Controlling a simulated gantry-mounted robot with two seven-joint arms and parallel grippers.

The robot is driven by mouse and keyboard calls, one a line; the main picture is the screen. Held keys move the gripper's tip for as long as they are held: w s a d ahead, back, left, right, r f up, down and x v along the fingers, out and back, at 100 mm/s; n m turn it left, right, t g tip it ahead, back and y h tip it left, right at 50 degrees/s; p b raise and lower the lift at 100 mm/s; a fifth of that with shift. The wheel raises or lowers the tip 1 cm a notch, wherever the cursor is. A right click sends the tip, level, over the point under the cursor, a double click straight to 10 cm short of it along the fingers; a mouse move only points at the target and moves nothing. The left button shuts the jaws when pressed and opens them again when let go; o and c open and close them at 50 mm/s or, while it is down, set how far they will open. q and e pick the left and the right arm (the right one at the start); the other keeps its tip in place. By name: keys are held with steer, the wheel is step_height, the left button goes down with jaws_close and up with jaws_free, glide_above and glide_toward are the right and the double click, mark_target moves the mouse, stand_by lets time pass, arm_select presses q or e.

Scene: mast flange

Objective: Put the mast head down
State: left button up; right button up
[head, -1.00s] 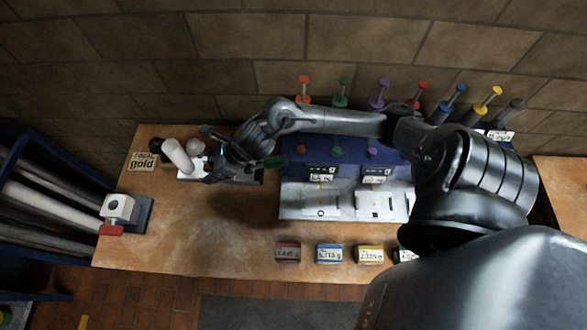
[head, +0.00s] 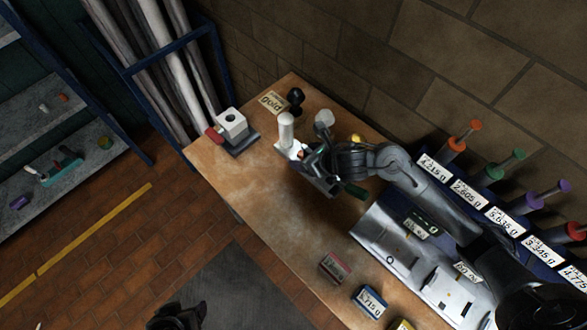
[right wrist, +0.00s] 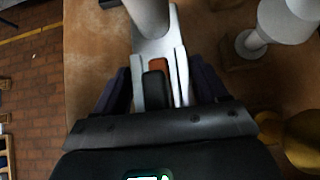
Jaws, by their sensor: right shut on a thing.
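The mast head, as I take it, is a white piece with a flat base (head: 287,152) and an upright white cylinder (head: 286,128). My right gripper (head: 303,157) is shut on its base, near the back of the wooden table. In the right wrist view the fingers (right wrist: 158,88) sit on both sides of the white base (right wrist: 152,50), with an orange and a black inset between them. The cylinder (right wrist: 148,12) stands beyond the fingers. I cannot tell whether the base touches the table. A dark part, seemingly of my left arm, shows at the bottom edge; its fingers are not clear.
A white block with a round hole (head: 232,122) and a red part stands on a grey plate at the table's left corner. A "gold" sign (head: 271,101), a black knob (head: 296,97) and a pale round-topped piece (head: 324,119) stand behind. The table's front left (head: 240,180) is clear.

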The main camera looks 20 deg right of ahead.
steer(key=a+f, duration=0.1)
steer(key=w+a+b, duration=0.1)
steer(key=w+a+f+b, duration=0.1)
steer(key=shift+a+f, duration=0.3)
steer(key=shift+f, duration=0.05)
steer(key=shift+w+a, duration=0.15)
steer(key=shift+a, duration=0.2)
step_height(320, 180, down, 4)
steer(key=b, duration=0.3)
steer(key=shift+r+b, duration=0.1)
steer(key=shift+b, duration=0.25)
steer(key=shift+f, duration=0.2)
steer(key=shift+f+b, duration=0.1)
steer(key=shift+b, duration=0.2)
steer(key=o, duration=1.4)
steer(key=shift+c, duration=0.2)
